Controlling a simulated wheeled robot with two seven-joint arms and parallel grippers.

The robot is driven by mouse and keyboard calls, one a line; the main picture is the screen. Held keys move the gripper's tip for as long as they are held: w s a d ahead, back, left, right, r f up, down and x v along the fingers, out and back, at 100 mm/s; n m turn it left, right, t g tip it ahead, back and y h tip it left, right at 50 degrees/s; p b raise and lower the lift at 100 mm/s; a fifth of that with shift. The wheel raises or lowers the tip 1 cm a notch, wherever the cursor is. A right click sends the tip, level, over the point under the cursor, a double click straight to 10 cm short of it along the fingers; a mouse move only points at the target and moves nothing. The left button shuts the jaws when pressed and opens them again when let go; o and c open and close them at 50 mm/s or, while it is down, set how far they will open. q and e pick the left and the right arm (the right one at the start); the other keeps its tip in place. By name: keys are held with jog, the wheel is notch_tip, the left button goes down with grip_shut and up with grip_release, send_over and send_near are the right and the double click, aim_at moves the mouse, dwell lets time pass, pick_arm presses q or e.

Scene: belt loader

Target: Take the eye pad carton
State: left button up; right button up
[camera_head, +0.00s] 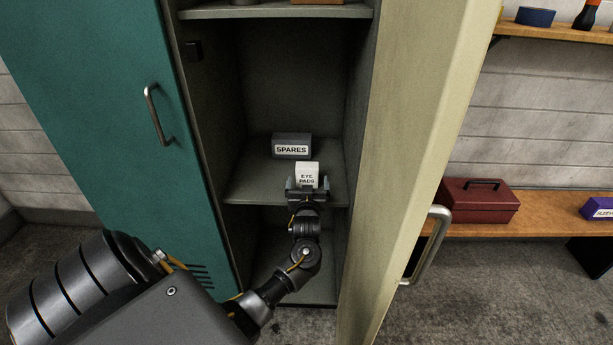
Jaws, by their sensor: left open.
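The eye pad carton (307,174) is a small white box labelled "EYE PADS". It sits near the front of the middle shelf (250,184) inside the open locker. My left gripper (307,186) is open, directly in front of the carton, with a fingertip near each side of its lower part. I cannot tell whether the fingers touch it. The gripper hides the carton's lower edge. My right gripper is not in view.
A grey box labelled "SPARES" (291,146) stands behind the carton, slightly left. The teal door (110,120) is at left and the cream door (420,130) stands open at right. A red toolbox (478,203) is on a wooden bench (545,217).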

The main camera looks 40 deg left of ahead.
aim_at(307, 177)
pick_arm(q)
jog(key=shift+x, duration=2.6)
jog(key=shift+s, duration=0.1)
jog(key=c, duration=1.1)
